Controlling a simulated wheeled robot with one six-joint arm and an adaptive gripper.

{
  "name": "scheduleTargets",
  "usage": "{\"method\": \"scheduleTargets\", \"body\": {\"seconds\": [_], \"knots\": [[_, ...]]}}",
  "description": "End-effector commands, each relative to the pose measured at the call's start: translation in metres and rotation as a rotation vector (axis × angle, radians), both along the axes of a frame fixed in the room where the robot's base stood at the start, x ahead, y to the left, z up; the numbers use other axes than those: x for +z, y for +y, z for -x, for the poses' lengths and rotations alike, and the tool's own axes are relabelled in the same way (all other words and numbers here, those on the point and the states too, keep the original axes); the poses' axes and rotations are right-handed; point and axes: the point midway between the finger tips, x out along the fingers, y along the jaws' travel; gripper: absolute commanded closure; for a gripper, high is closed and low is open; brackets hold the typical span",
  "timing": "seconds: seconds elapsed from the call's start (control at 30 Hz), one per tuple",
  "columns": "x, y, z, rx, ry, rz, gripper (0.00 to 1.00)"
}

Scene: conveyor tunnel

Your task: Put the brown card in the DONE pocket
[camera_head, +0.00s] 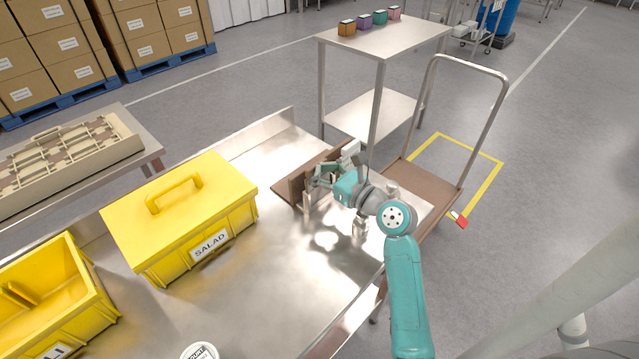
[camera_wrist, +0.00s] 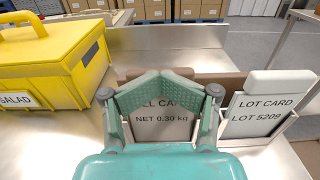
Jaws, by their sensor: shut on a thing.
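My gripper (camera_head: 318,178) is at a brown holder on the steel table. In the wrist view its fingertips (camera_wrist: 165,77) meet at the brown top edge of a card, the brown card (camera_wrist: 134,74), and are shut on it. Below the fingers shows a grey printed face reading "EL CARD" and "NET 0.30 kg" (camera_wrist: 172,130), partly covered by the fingers. To its right stands a white-topped card (camera_wrist: 280,82) printed "LOT CARD LOT 5209", upright in a pocket. In the head view my gripper hides most of the cards. No DONE marking is readable.
A closed yellow bin (camera_head: 180,200) marked SALAD stands left of the holder, and an open yellow bin (camera_head: 55,300) farther left. A white lid (camera_head: 200,351) is at the near edge. Beyond are a trolley (camera_head: 425,185) and a steel table (camera_head: 385,35). The steel surface (camera_head: 270,285) in front is clear.

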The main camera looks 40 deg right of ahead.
Motion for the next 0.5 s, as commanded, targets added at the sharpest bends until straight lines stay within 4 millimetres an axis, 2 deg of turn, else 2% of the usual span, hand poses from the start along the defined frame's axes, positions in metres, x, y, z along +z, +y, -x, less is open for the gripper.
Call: {"method": "scheduleTargets", "body": {"seconds": [0.5], "knots": [[0.0087, 0.0005, -0.0013, 0.002, -0.003, 0.003, 1.0]]}}
